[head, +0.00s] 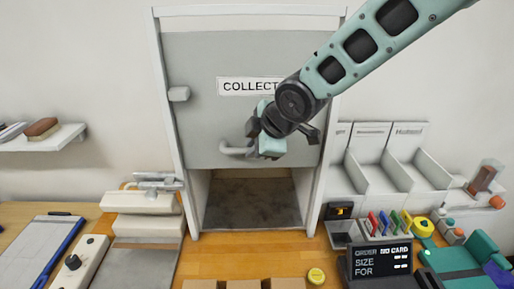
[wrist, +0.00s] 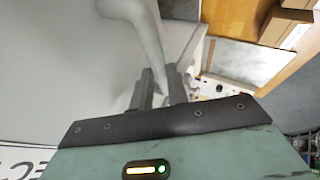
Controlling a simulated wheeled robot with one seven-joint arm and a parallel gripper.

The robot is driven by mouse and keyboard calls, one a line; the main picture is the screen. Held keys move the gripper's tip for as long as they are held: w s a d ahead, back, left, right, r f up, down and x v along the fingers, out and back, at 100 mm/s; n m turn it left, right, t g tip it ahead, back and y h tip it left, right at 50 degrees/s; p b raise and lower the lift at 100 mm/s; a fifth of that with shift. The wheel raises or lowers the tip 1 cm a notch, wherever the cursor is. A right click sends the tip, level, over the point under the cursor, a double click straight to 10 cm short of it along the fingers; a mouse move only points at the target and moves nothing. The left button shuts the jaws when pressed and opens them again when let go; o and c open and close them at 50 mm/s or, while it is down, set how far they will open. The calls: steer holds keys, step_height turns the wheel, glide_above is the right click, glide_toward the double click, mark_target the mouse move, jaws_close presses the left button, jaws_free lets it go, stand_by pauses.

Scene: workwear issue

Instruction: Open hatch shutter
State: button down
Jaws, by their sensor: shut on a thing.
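The grey hatch shutter (head: 200,125) bears a sign reading "COLLECT", partly covered by my arm. It stands partly raised in its white frame, with a dark-floored opening (head: 250,203) below its lower edge. The pale handle (head: 232,150) is a curved bar low on the shutter. My gripper (head: 268,143) is at the right part of the handle and hides it there. In the wrist view, my gripper's dark fingers (wrist: 164,90) are shut on the handle (wrist: 148,30), which runs down between them.
A pale knob (head: 179,93) sticks out at the shutter's left side. White bins (head: 385,175) stand right of the hatch; a shelf (head: 42,140) is at left.

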steer(key=c, duration=1.4)
jaws_free()
steer(key=shift+o, duration=0.2)
steer(key=shift+d+r, duration=0.1)
steer(key=shift+r, duration=0.05)
steer(key=p+v, duration=0.7)
steer(key=v, duration=1)
steer(key=shift+p, duration=0.35)
steer(key=shift+s, duration=0.1)
steer(key=s+d+f+m+g+h+b, duration=0.2)
steer(key=s+f+m+b, duration=0.3)
steer(key=s+f+b, duration=0.5)
steer(key=s+d+f+m+g+h+b, duration=0.2)
steer(key=s+d+f+m+g+b, duration=0.2)
steer(key=s+f+b, duration=0.7)
step_height(320, 180, down, 8)
steer(key=m, duration=0.2)
steer(key=shift+d+m, duration=0.25)
steer(key=shift+m, duration=0.05)
